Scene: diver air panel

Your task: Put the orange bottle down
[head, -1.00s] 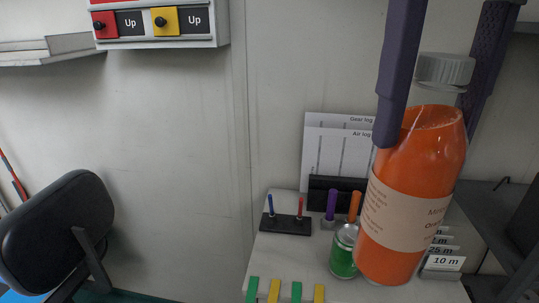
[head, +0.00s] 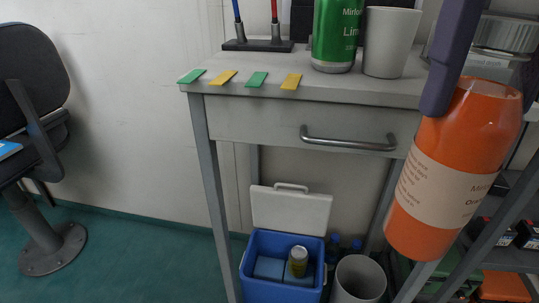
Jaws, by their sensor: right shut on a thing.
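I see nothing supporting the bottle from below. My left gripper is not in view.
A green can (head: 335,35) and a grey cup (head: 390,42) stand on the tabletop. Coloured strips line its front edge. Below are an open blue cooler (head: 262,290) holding a can, and a bin (head: 359,280). A shelf unit stands right; a chair (head: 30,90) stands left.

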